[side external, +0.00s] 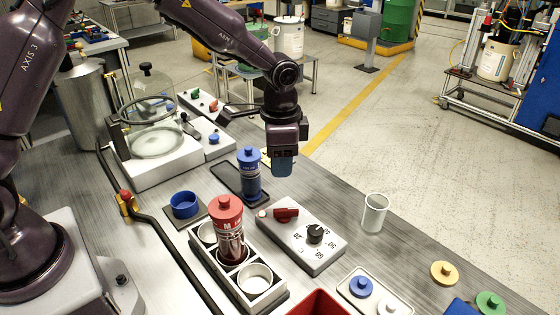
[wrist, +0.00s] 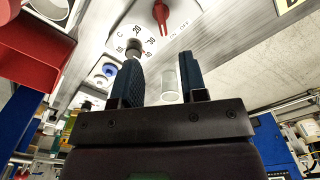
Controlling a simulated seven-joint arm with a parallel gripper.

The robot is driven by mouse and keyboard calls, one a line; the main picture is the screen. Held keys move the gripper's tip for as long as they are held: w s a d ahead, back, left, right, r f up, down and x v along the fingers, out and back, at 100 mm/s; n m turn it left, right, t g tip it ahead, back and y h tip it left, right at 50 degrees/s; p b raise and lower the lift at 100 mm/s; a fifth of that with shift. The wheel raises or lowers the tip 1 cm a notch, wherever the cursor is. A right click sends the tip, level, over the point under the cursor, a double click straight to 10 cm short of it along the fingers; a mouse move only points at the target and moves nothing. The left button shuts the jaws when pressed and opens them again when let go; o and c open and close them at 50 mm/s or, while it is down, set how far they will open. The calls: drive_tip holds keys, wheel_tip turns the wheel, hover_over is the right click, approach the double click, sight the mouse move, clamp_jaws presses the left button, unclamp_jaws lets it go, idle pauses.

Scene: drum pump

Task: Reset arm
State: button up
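My purple arm reaches over the grey workbench (side external: 150,220) from the left, and my gripper (side external: 284,166) points down above the bench, to the right of a blue bottle (side external: 250,178). In the wrist view my gripper (wrist: 163,72) has its two dark fingers apart with nothing held. A clear cup (wrist: 169,82) shows between them but stands away on the bench; it also shows in the side view (side external: 375,215).
A red-capped bottle (side external: 229,230) stands upright in a grey rack (side external: 270,297) with white cups. A dial box (side external: 327,255) with a red switch is below my gripper. A glass bell jar (side external: 155,110) stands at left. Coloured caps lie at right. The air around my gripper looks clear.

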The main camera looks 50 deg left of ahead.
drive_tip(key=s+a+r+n+t, duration=0.2)
drive_tip(key=s+a+r+n, duration=0.1)
drive_tip(key=s+r, duration=0.6)
drive_tip(key=s+a+r+n+t, duration=0.2)
drive_tip(key=s+r, duration=0.7)
drive_tip(key=s, duration=0.5)
drive_tip(key=shift+s+a+n+t, duration=0.25)
drive_tip(key=shift+a+n+t, duration=0.15)
drive_tip(key=shift+n+t, duration=0.55)
